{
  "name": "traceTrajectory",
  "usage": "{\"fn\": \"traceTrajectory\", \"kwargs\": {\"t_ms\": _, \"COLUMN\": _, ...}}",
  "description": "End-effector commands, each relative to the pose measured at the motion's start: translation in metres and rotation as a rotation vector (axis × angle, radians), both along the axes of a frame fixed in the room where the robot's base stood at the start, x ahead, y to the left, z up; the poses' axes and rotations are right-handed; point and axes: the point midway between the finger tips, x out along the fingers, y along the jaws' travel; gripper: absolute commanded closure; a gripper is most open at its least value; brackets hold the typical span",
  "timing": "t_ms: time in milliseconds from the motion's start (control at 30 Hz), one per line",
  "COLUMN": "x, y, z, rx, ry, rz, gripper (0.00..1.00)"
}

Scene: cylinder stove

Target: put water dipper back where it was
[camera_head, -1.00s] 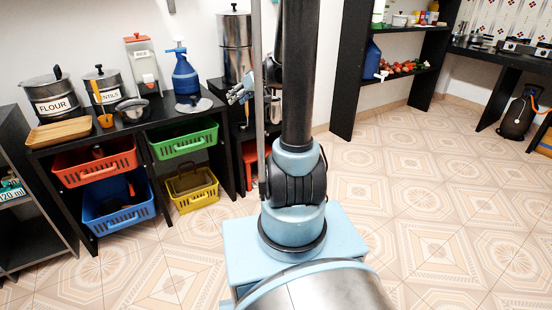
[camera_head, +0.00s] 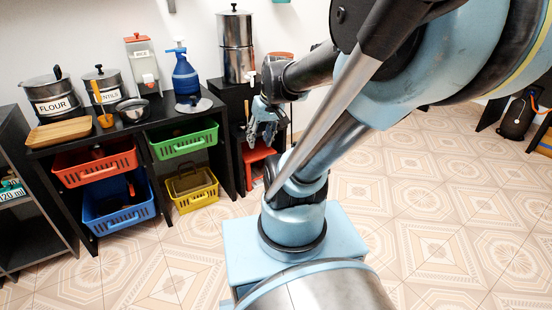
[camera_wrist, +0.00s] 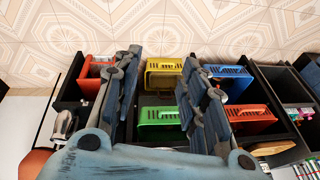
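I cannot tell for certain which thing is the water dipper. A shiny steel piece (camera_wrist: 62,125), perhaps a cup, shows at the left of the wrist view by the black stand. An orange long-handled scoop (camera_head: 104,119) is at the front of the black table, handle up. My gripper (camera_head: 263,135) is in front of the black stand in the head view, apart from both. In the wrist view my gripper (camera_wrist: 160,60) has its fingers spread, with no held object visible between them. My arm hides the right part of the stand.
A steel water filter (camera_head: 235,45) stands on the black stand, with a red shelf or bin (camera_head: 258,155) below. Blue (camera_head: 118,215), yellow (camera_head: 192,200), green (camera_head: 182,142) and red (camera_head: 95,170) baskets are under the black table.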

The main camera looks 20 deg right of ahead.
Motion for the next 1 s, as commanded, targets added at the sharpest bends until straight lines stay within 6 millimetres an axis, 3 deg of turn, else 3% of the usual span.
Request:
{"fn": "traceTrajectory", "kwargs": {"t_ms": 33, "x": -0.015, "y": -0.004, "z": -0.006, "rx": -0.02, "ry": 0.015, "rz": -0.017, "gripper": 0.61}}
{"fn": "traceTrajectory", "kwargs": {"t_ms": 200, "x": -0.053, "y": -0.02, "z": -0.023, "rx": -0.089, "ry": 0.057, "rz": -0.081, "gripper": 0.61}}
{"fn": "traceTrajectory", "kwargs": {"t_ms": 400, "x": -0.077, "y": -0.033, "z": -0.034, "rx": -0.139, "ry": 0.082, "rz": -0.131, "gripper": 0.61}}
{"fn": "traceTrajectory", "kwargs": {"t_ms": 1000, "x": -0.082, "y": -0.036, "z": -0.037, "rx": -0.151, "ry": 0.087, "rz": -0.143, "gripper": 0.61}}
